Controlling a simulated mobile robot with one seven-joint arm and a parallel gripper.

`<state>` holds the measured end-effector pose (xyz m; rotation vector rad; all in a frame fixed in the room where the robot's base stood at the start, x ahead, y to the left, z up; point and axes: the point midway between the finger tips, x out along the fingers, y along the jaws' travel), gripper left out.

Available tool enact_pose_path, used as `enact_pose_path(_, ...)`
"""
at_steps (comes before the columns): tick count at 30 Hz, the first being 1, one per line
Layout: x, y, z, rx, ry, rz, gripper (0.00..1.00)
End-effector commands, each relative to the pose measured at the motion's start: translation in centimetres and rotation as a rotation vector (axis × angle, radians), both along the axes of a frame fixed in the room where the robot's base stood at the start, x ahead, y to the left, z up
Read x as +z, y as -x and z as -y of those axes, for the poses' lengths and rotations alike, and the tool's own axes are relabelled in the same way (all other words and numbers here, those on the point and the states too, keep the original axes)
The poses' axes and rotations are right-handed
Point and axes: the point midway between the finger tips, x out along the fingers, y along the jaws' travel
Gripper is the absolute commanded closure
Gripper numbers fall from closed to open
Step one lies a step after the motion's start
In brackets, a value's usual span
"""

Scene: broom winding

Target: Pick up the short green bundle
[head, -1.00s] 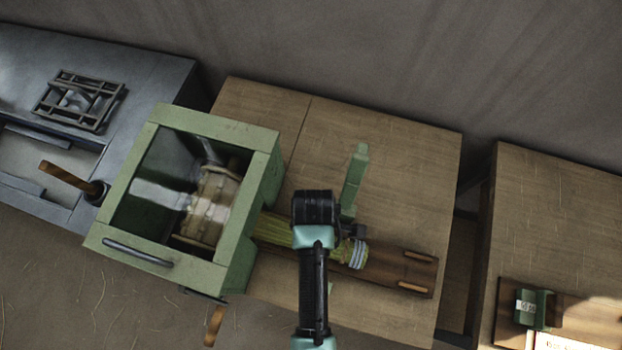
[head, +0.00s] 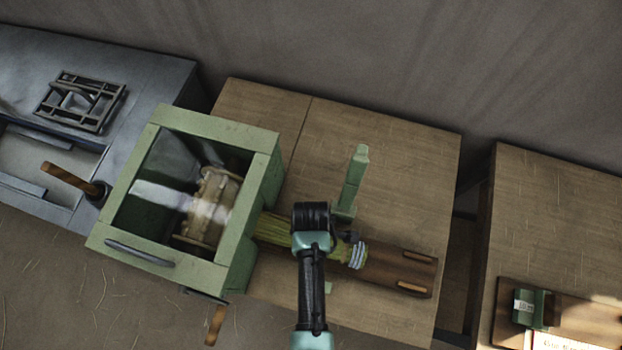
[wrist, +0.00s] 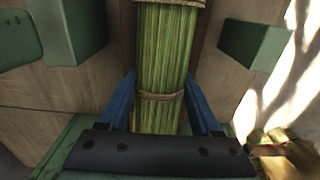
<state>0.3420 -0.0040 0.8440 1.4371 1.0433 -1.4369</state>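The green bundle (head: 276,230) lies along a dark wooden board (head: 385,265), running from the green machine past my gripper (head: 315,245). Pale blue and white bands (head: 358,256) wrap its right end. In the wrist view the bundle (wrist: 163,60) runs upright through the middle, with thin brown ties around it. My gripper's blue fingers (wrist: 160,105) straddle it, one close along each side. I cannot tell whether they press on it. My arm hides part of the bundle in the head view.
The green machine (head: 262,195) with a drum inside stands close on the left. A green post (head: 353,180) rises just behind the bundle. A wooden crank handle (head: 215,325) hangs in front. The back of the wooden table (head: 410,160) is clear.

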Motion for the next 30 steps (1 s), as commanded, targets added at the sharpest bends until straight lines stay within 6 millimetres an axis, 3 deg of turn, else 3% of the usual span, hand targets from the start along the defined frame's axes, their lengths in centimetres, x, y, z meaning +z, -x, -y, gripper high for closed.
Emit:
enact_pose_path(1,0.0,0.0,0.0,0.000,0.000,0.000,0.47)
enact_pose_path(10,0.0,0.0,0.0,0.000,0.000,0.000,1.00)
enact_pose_path(20,0.4,0.0,0.0,0.000,0.000,0.002,1.00)
enact_pose_path(30,3.4,0.2,0.7,-0.005,0.000,0.001,1.00)
